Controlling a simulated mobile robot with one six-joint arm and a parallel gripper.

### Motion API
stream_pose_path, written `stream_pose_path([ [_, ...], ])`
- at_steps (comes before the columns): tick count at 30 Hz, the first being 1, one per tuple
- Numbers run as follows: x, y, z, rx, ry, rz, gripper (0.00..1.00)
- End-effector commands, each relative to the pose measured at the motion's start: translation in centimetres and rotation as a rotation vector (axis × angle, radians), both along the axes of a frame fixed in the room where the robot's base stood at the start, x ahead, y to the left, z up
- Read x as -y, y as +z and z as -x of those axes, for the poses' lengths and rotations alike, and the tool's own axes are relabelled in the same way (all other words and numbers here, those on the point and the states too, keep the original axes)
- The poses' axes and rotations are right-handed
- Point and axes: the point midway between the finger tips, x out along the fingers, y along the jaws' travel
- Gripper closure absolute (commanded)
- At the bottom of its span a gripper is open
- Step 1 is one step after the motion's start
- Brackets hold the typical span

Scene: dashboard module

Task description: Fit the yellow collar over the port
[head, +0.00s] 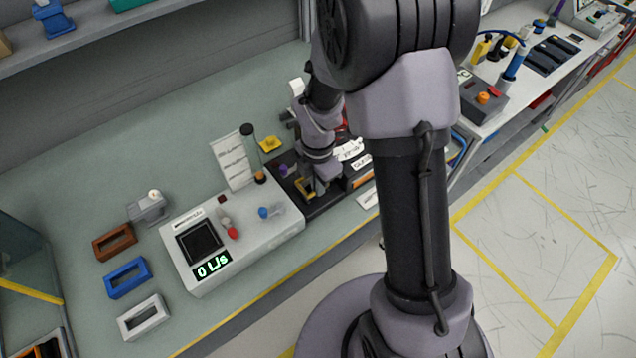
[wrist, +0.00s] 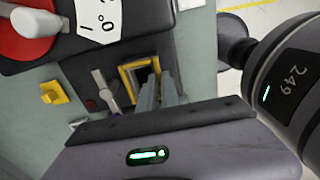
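The yellow collar (head: 304,187) is a rectangular frame at the black module (head: 325,205) in the head view. In the wrist view the yellow collar (wrist: 127,78) lies just beyond my fingertips. My gripper (wrist: 160,80) has its two grey fingers close together, with the collar's right wall running between them. In the head view my gripper (head: 317,187) points down at the module. The collar's opening looks dark inside. The port cannot be made out clearly, and I cannot tell whether the collar is around it or above it.
A grey console (head: 240,235) reading "0 L/s" stands left of the module. Brown (head: 114,242), blue (head: 127,278) and white (head: 143,317) frames lie further left. A yellow block (wrist: 52,92) and a grey lever (wrist: 100,86) are near the collar. Green bench is clear at upper left.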

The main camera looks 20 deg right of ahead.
Motion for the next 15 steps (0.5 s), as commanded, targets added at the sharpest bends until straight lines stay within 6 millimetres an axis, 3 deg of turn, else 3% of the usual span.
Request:
stream_pose_path([
  [1, 0.0, 0.0, 0.0, 0.000, 0.000, 0.000, 0.78],
  [3, 0.0, 0.0, 0.0, 0.001, 0.000, 0.000, 0.69],
  [11, 0.0, 0.1, 0.0, 0.000, 0.000, 0.000, 0.69],
  [15, 0.0, 1.5, -0.1, 0.002, 0.001, 0.000, 0.69],
])
